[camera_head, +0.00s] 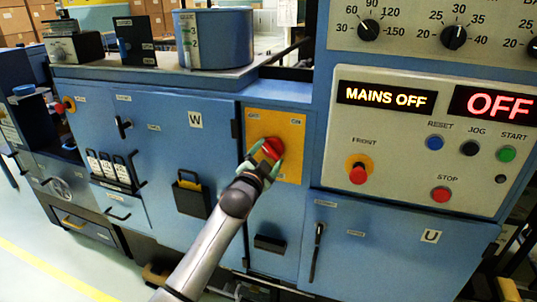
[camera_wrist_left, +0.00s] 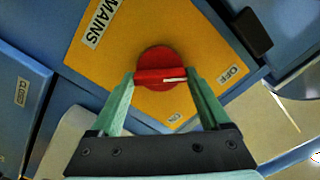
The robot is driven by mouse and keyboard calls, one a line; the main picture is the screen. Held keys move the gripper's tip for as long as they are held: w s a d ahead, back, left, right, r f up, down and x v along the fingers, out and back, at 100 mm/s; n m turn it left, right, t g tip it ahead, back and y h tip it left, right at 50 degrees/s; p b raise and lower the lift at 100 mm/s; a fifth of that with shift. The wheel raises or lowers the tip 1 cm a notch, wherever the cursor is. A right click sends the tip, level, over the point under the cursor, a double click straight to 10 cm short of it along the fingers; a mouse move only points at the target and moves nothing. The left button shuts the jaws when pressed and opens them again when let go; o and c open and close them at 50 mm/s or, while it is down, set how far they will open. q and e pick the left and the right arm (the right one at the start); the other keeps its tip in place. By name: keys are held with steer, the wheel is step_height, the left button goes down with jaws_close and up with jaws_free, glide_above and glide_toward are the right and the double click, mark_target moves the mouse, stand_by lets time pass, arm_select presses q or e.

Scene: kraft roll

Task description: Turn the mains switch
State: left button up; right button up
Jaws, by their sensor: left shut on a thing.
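The mains switch is a red round knob (camera_wrist_left: 157,55) with a raised bar and a white line, on a yellow plate (camera_head: 290,128). In the left wrist view the white line points right, nearer the OFF label than the ON label. My left gripper (camera_wrist_left: 162,80) is shut on the knob's bar, one green finger at each side. In the head view the left gripper (camera_head: 264,162) covers the lower part of the knob. The display (camera_head: 386,97) reads MAINS OFF. My right gripper is not in view.
The grey control panel (camera_head: 400,185) with a red FRONT button (camera_head: 358,174) and other buttons is right of the switch. A second display (camera_head: 497,104) reads OFF. A black pocket (camera_head: 191,197) sticks out from the door on the left. A door handle (camera_head: 317,240) is below right.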

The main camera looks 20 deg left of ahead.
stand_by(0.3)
arm_select(q)
steer(key=o, duration=1.2)
steer(key=s, duration=1.2)
steer(key=shift+s+a, duration=0.2)
steer(key=shift+s, duration=0.05)
